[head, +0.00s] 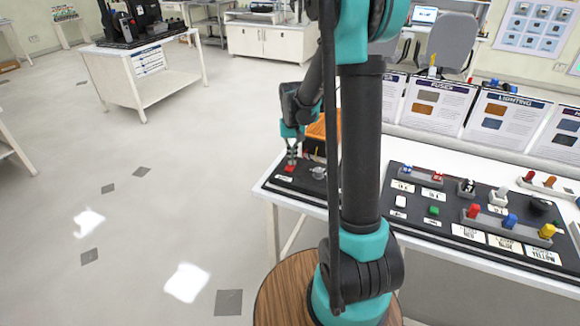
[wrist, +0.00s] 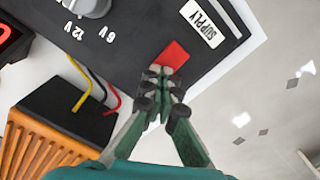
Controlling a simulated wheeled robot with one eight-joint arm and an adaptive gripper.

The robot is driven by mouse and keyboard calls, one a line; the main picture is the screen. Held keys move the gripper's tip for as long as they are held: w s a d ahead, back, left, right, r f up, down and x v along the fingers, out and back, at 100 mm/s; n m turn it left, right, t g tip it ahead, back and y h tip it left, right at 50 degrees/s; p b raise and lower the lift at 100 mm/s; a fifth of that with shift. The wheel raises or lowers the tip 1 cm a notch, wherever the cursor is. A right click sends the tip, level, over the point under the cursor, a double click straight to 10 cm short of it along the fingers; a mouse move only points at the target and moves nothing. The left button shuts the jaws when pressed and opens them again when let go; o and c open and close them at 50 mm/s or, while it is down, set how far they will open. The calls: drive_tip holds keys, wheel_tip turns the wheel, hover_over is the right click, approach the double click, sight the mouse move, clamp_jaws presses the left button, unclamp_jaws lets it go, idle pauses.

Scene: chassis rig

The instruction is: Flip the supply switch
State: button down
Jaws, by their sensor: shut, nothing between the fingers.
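The supply switch is a red rocker (wrist: 175,54) on a black panel (wrist: 130,38), beside a white label reading SUPPLY (wrist: 205,22). In the head view the red switch (head: 290,168) sits at the left end of the bench. My gripper (wrist: 162,72) is shut and empty, its fingertips at the near edge of the red switch and partly over it. I cannot tell whether they touch it. In the head view my gripper (head: 293,158) points down just above the switch. The switch's tilt is unclear.
A grey knob (wrist: 90,6) marked 6V and 12V is on the same panel. Yellow and red wires (wrist: 82,98) run to a black and orange box (wrist: 50,130). A second panel with coloured switches (head: 450,205) lies right on the white bench. Open floor lies left.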

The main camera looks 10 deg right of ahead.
drive_tip(key=shift+f, duration=0.25)
drive_tip(key=shift+r, duration=3.55)
drive_tip(key=s, duration=0.3)
drive_tip(key=s+d+t, duration=0.1)
drive_tip(key=s, duration=0.3)
drive_tip(key=s+d+f+t, duration=0.1)
drive_tip(key=s, duration=0.3)
drive_tip(key=shift+s+d+f, duration=0.1)
drive_tip(key=shift+d, duration=0.1)
drive_tip(key=s+d+f+t, duration=0.1)
drive_tip(key=s+f, duration=0.1)
drive_tip(key=s, duration=0.4)
drive_tip(key=s+f+t, duration=0.1)
drive_tip(key=s+f, duration=0.1)
drive_tip(key=s, duration=0.3)
drive_tip(key=shift+s+d+f+n, duration=0.3)
drive_tip(key=shift+s+d+n, duration=0.05)
drive_tip(key=shift+s+n, duration=0.05)
